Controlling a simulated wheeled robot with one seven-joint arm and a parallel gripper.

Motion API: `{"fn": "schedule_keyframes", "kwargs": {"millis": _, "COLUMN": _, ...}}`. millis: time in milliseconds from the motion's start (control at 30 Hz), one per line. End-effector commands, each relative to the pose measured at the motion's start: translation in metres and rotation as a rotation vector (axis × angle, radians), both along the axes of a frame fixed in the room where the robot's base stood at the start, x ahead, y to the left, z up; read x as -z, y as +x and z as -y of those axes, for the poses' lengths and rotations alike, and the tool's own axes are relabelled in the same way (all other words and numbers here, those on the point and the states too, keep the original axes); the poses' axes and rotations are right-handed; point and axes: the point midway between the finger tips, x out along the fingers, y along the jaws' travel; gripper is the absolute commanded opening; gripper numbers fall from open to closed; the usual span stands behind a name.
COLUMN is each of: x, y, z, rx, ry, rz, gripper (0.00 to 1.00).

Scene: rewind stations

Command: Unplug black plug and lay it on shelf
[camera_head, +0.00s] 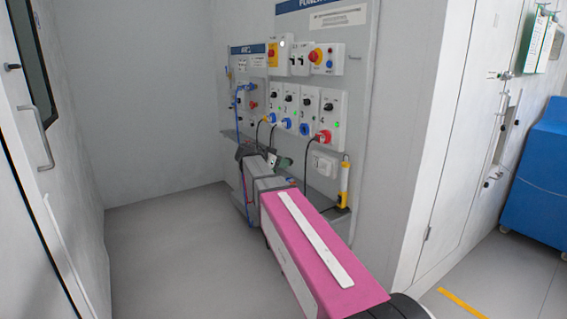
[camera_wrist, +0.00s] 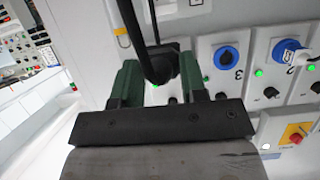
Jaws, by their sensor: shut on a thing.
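My gripper (camera_wrist: 158,75) has two green fingers, closed on a black plug (camera_wrist: 163,62) with a thick black cable running up out of the wrist view. In the head view my gripper (camera_head: 271,160) is at the end of my pink arm, close to the wall panel and lower in the picture than the socket row. The plug is too small to make out clearly there. I cannot tell whether the plug touches any socket. The grey shelf (camera_head: 229,134) runs along the panel below the sockets, partly hidden by my arm.
Blue connectors (camera_head: 304,128) and a red connector (camera_head: 324,136) are on the socket row, with black cables hanging down. In the wrist view a blue socket (camera_wrist: 228,58) is right of the plug. A yellow tool (camera_head: 344,180) hangs at the panel's right. The floor at left is clear.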

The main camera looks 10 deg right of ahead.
Motion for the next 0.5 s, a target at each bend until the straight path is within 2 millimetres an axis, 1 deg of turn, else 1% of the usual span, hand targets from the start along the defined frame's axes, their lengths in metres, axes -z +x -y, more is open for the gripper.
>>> {"fn": "schedule_keyframes", "kwargs": {"millis": 500, "x": 0.0, "y": -0.009, "z": -0.026, "rx": -0.001, "ry": 0.0, "rz": -0.001, "gripper": 0.11}}
